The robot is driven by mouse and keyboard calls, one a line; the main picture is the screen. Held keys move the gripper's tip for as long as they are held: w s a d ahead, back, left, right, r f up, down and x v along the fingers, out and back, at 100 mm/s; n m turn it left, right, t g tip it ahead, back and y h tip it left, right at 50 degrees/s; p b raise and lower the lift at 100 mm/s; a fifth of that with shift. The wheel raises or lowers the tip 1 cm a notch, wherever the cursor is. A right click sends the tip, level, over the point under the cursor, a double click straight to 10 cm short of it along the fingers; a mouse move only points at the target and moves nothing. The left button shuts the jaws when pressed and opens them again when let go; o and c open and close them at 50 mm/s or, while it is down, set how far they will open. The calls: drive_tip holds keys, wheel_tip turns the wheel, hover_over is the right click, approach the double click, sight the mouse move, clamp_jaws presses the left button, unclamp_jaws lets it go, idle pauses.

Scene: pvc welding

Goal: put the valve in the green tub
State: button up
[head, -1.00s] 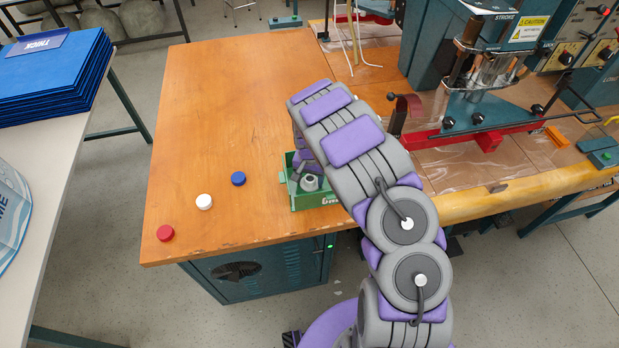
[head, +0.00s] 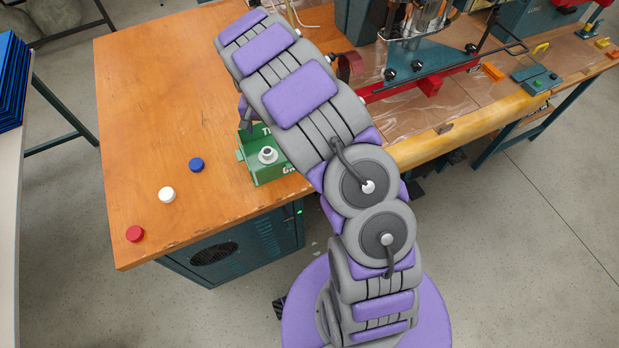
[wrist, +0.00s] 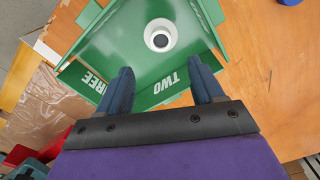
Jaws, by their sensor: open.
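The green tub (head: 272,174) sits on the wooden table near its front edge, and its inside fills much of the wrist view (wrist: 115,45). The valve, a pale grey round piece with a dark central hole (head: 267,155), sits inside the tub on its floor, and it also shows in the wrist view (wrist: 161,35). My gripper (wrist: 160,72) is above the tub with its two dark blue fingers apart and nothing between them. In the head view my arm hides most of the gripper and part of the tub.
A red cap (head: 135,233), a white cap (head: 167,195) and a blue cap (head: 196,165) lie on the table left of the tub. A welding machine with a red base (head: 425,85) stands at the right.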

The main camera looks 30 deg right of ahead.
drive_tip(key=s+d+r+n, duration=0.1)
drive_tip(key=s+d+r, duration=0.2)
drive_tip(key=s+r, duration=1.35)
drive_tip(key=s+a+r+n+g, duration=0.1)
drive_tip(key=s+r+n, duration=0.1)
drive_tip(key=s, duration=1)
drive_tip(key=s+a+r+n, duration=0.2)
drive_tip(key=s, duration=1.1)
drive_tip(key=shift+s+n+g, duration=0.3)
drive_tip(key=shift+g, duration=0.1)
